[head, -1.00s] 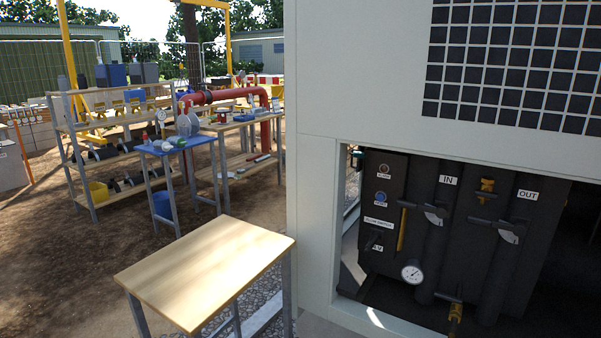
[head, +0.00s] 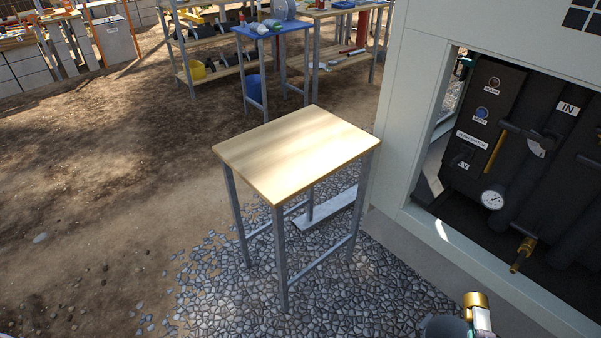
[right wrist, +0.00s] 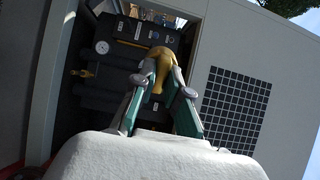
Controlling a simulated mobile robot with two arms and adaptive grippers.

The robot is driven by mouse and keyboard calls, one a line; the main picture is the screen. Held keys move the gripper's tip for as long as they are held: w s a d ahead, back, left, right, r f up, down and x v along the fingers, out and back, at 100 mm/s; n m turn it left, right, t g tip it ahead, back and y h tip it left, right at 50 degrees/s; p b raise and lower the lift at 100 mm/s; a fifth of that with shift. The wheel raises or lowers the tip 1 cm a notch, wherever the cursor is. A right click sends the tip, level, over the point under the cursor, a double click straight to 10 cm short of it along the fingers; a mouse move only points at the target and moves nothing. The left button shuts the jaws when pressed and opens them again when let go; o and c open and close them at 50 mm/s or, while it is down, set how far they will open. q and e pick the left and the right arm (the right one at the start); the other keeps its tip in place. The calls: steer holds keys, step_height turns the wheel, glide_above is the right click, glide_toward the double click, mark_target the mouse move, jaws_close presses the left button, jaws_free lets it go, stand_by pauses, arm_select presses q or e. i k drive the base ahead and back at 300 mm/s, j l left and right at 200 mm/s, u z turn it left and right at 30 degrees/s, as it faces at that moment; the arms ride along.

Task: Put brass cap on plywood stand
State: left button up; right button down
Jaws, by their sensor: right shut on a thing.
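The brass cap (head: 476,300) shows at the bottom right of the head view, held by my right gripper (head: 481,318). In the right wrist view the brass cap (right wrist: 160,62) sits between the two fingertips of my right gripper (right wrist: 163,80), which is shut on it. The plywood stand (head: 298,150) has a bare light wooden top on grey metal legs. It stands in the middle of the head view, on gravel. The cap is apart from the stand, to its right and nearer to me. My left gripper is not in view.
The chiller cabinet (head: 412,120) stands right of the stand, its open bay holding pipes and a gauge (head: 492,200). A blue-topped table (head: 285,28) and shelving stand behind. Gravel (head: 215,290) and bare dirt on the left are clear.

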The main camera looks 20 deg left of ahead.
mark_target(299, 136)
steer(key=i+j, duration=0.15)
steer(key=j, duration=0.2)
steer(key=i+j, duration=0.2)
steer(key=j, duration=0.15)
steer(key=i+j, duration=0.15)
steer(key=j, duration=0.2)
steer(key=i+j+z, duration=0.1)
steer(key=j, duration=0.3)
steer(key=i+j, duration=0.4)
steer(key=j, duration=0.3)
steer(key=i+j, duration=0.15)
steer(key=j, duration=0.25)
steer(key=i+j+z, duration=0.1)
steer(key=j, duration=0.25)
steer(key=i, duration=0.1)
